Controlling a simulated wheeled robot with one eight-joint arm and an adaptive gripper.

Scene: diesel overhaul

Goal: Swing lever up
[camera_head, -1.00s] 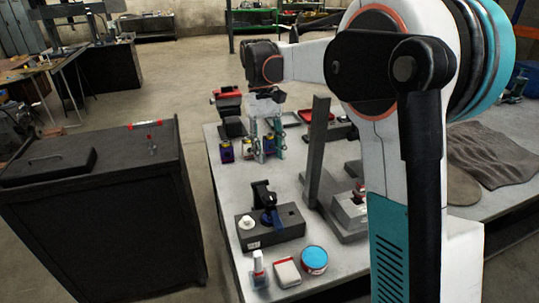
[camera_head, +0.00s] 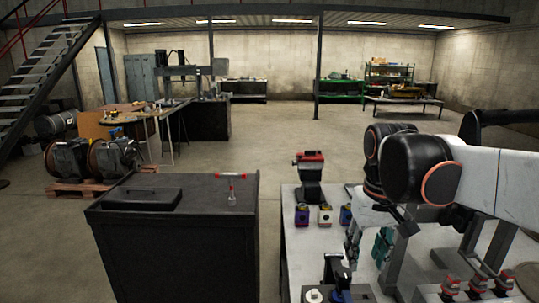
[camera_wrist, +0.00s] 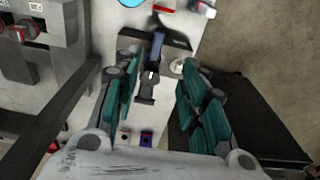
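My gripper (camera_head: 368,250) hangs over the workbench, its teal-padded fingers apart and nothing held between them. In the wrist view my gripper (camera_wrist: 160,78) is open, with a dark lever-like part (camera_wrist: 153,68) showing in the gap, beyond the fingertips. That part has a blue piece on it. In the head view a black upright part (camera_head: 337,270) with a blue knob (camera_head: 341,296) stands on a dark box at the lower edge. It looks like the same fixture; which part is the lever is not fully clear. I see no contact between my fingers and it.
A white knob (camera_wrist: 178,65) sits beside the dark part. A grey post (camera_head: 397,262) rises close to my gripper. Small coloured blocks (camera_head: 324,215) and a red-and-black device (camera_head: 309,176) stand at the back of the bench. A black cabinet (camera_head: 175,240) is to the left.

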